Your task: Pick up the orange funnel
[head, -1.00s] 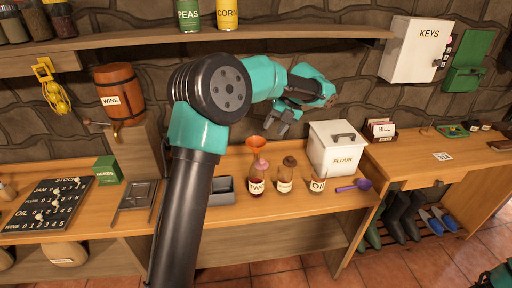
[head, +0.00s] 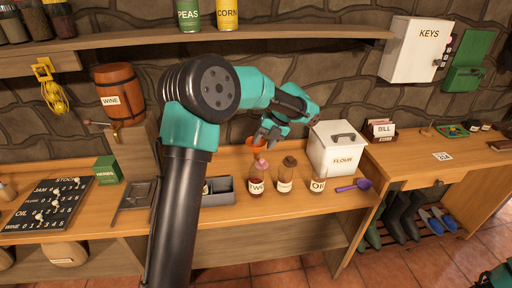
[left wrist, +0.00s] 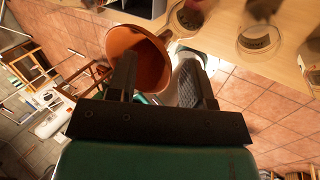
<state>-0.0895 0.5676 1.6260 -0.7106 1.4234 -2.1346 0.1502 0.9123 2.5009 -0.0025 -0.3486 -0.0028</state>
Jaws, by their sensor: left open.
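I cannot tell whether a finger touches the funnel.
A grey divided tray (head: 222,196) lies to the left. The shelf (head: 290,36) runs above.

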